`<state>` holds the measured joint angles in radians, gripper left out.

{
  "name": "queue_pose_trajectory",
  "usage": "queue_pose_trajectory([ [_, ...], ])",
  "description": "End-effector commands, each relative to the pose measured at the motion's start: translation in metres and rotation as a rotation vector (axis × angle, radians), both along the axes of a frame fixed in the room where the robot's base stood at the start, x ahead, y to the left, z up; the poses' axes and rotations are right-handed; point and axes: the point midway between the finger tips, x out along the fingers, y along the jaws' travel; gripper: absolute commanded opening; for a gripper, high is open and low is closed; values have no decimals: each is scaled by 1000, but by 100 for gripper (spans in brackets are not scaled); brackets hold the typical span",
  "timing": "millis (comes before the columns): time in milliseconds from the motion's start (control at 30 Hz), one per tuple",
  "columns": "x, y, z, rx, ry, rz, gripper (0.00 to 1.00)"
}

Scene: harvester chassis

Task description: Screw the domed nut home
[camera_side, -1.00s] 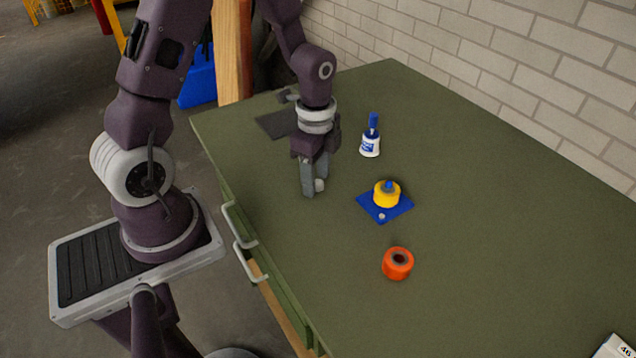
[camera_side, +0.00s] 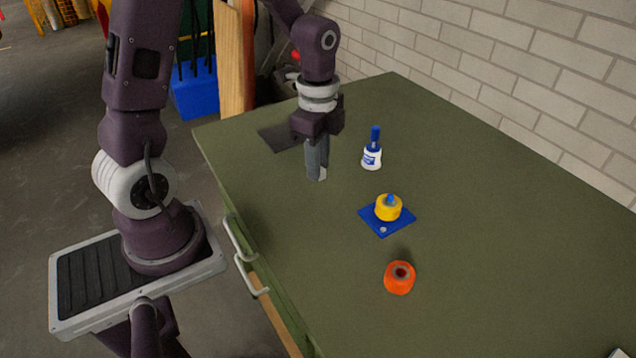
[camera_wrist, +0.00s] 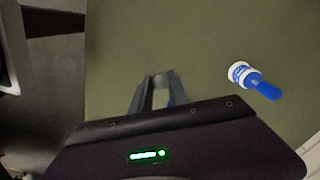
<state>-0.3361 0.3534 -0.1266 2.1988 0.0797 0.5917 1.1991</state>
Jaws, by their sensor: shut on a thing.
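My gripper (camera_side: 317,174) is above the left part of the green bench, pointing down. It is shut on a small pale grey piece, which looks like the domed nut (camera_wrist: 160,81) and shows between the fingertips in the wrist view. In the side view the fingers hide most of it. The blue base plate (camera_side: 372,218) lies to the right of and nearer than my gripper, apart from it. A yellow ring (camera_side: 389,210) sits on the plate, with a blue post (camera_side: 391,199) standing up in its middle.
A white bottle with a blue top (camera_side: 371,158) stands right of my gripper; it also shows in the wrist view (camera_wrist: 240,73). An orange ring (camera_side: 399,283) lies nearer than the plate. A dark flat mat (camera_side: 279,136) lies behind my gripper. The bench's right side is clear.

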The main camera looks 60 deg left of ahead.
Motion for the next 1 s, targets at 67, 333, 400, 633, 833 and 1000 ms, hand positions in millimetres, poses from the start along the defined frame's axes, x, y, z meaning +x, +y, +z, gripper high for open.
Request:
queue_pose_trajectory([
  [67, 1, 0, 16, 1, -4, 1, 0],
  [333, 45, -39, 39, -1, -1, -169, 0],
  [400, 61, -59, 41, -2, 0, -240, 0],
  [633, 90, -108, 46, -1, 2, -387, 0],
  [833, 91, -110, 46, -1, 2, -394, 0],
  [1000, 91, -110, 42, 0, 4, -393, 0],
])
